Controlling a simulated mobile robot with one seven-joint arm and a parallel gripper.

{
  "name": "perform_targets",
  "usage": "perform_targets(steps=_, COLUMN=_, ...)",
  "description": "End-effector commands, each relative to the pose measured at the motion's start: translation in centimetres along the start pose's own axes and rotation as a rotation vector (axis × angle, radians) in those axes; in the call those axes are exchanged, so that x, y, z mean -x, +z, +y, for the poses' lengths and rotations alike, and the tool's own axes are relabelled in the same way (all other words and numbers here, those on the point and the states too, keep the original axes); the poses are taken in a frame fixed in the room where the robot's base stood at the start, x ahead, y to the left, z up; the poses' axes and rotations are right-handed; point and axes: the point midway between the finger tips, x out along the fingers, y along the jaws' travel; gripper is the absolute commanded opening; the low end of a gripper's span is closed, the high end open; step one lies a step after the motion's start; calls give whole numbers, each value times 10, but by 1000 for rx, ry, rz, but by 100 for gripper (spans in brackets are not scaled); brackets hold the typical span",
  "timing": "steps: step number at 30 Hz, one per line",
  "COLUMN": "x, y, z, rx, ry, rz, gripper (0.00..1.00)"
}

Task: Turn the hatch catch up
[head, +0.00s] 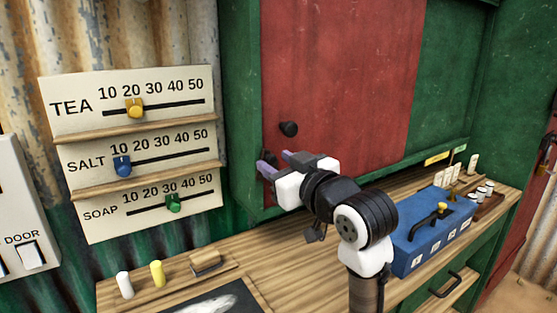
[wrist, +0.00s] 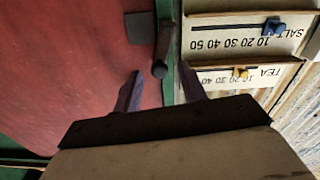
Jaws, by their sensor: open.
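The red hatch (head: 345,75) fills the middle of the head view and the left of the wrist view (wrist: 65,70). The wrist view is upside down. There a dark catch lever (wrist: 165,45) lies at the hatch's edge beside a dark plate (wrist: 140,28). Its rounded end appears between my open fingertips; I cannot tell whether they touch it. In the head view my gripper (head: 275,162) is at the hatch's lower left edge and mostly hides the catch. A black knob (head: 288,129) sits on the hatch just above my gripper.
A slider board (head: 75,88) for tea, salt and soap hangs left of the hatch. A wooden counter (head: 235,255) runs below, with a white peg (head: 124,285), a yellow peg (head: 157,273) and a wooden block (head: 205,262). A blue box (head: 425,240) stands right of my arm.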

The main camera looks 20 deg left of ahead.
Motion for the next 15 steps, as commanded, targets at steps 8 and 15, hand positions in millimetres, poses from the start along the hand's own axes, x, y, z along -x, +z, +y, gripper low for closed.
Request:
perform_targets(steps=8, x=-4, y=0, z=0, rx=0, ry=1, rz=0, gripper=41)
perform_targets(steps=15, x=-4, y=0, z=0, rx=0, ry=1, rz=0, gripper=19)
